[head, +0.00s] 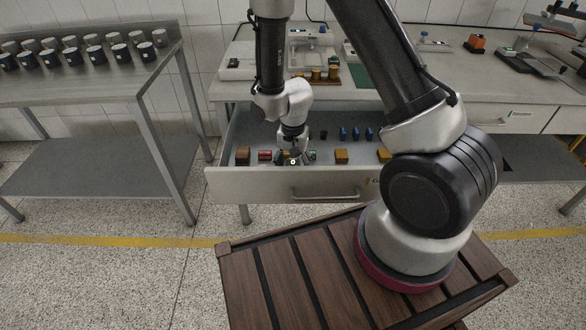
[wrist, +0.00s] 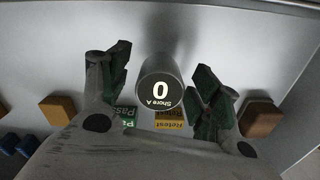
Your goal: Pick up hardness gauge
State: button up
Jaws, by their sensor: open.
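The hardness gauge (wrist: 162,90) is a grey cylinder with a round black face reading "0" and "Shore A". It stands inside the open drawer (head: 282,185). In the wrist view it lies between the two dark green finger pads of my gripper (wrist: 163,85), with a visible gap on each side. My gripper (head: 293,153) is open, pointing down into the drawer. In the head view the gauge is mostly hidden by my gripper, with only a small pale spot near the fingertips.
A green "Pass" block (wrist: 125,115) and yellow "Retest" block (wrist: 170,118) lie close by the gauge. A yellow block (wrist: 58,109) and brown block (wrist: 260,117) flank the fingers. Several blue pieces (head: 356,134) stand further back. The drawer's front wall is near my gripper.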

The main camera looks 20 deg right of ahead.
aim_at(293, 161)
jog(key=shift+c, duration=0.3)
jog(key=c, duration=1.2)
jog(key=shift+r, duration=0.15)
notch_tip(293, 161, up, 10)
jog(key=shift+f, duration=0.1)
